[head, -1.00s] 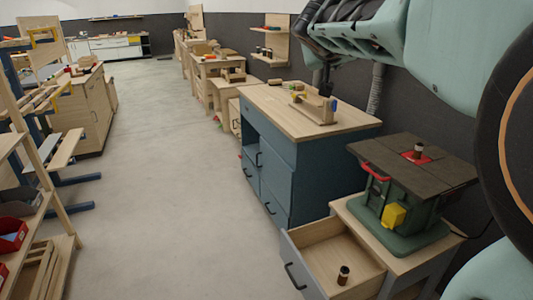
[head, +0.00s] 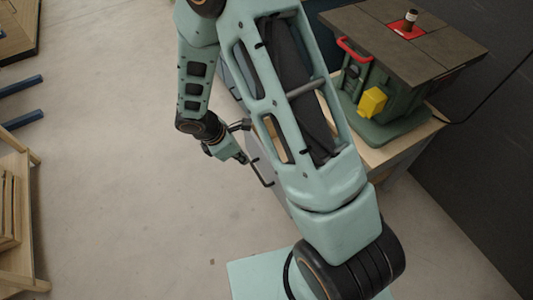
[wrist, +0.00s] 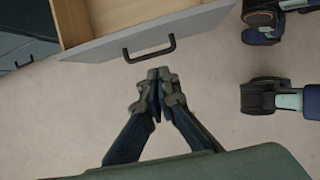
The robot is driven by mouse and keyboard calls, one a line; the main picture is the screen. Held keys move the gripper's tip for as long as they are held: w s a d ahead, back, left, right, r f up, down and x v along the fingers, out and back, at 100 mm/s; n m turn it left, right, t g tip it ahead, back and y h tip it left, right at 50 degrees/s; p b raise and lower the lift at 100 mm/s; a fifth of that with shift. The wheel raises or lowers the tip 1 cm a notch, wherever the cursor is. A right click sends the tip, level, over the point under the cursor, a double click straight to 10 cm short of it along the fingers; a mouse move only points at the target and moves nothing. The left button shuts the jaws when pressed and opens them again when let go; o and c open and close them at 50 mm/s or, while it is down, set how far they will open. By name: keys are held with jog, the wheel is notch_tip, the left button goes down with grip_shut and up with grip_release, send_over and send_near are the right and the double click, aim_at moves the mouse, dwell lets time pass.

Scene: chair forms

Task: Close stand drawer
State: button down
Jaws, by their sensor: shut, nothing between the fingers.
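The stand drawer is pulled open. In the wrist view its grey front (wrist: 200,22) runs across the top, with the wooden inside behind it. Its black handle (wrist: 150,51) faces my gripper (wrist: 158,75). My gripper is shut and empty, its fingertips just in front of the handle with a small gap seen from above. In the head view the handle (head: 262,177) shows beside my gripper (head: 243,158), but my arm hides most of the drawer. The wooden stand (head: 412,140) is at the right.
A green machine (head: 385,85) with a dark top and yellow box stands on the stand. A wooden shelf unit (head: 18,215) is at the far left. The floor between is clear. A dark cabinet (wrist: 22,38) shows at the wrist view's upper left.

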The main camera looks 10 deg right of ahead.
jog(key=x, duration=0.3)
jog(key=d+b+x, duration=0.1)
jog(key=x, duration=0.3)
jog(key=d+r+b+x, duration=0.1)
jog(key=x, duration=0.3)
jog(key=shift+d+f, duration=0.25)
jog(key=shift+w+d, duration=0.1)
jog(key=shift+d, duration=0.4)
jog(key=w+d+p, duration=0.2)
jog(key=w+d, duration=0.1)
jog(key=d, duration=1)
jog(key=w+d+p, duration=0.3)
jog(key=w+d, duration=0.1)
jog(key=d, duration=1)
jog(key=shift+w+d+r, duration=0.15)
jog(key=shift+w+d, duration=0.05)
jog(key=shift+d, duration=0.15)
jog(key=shift+a, duration=0.15)
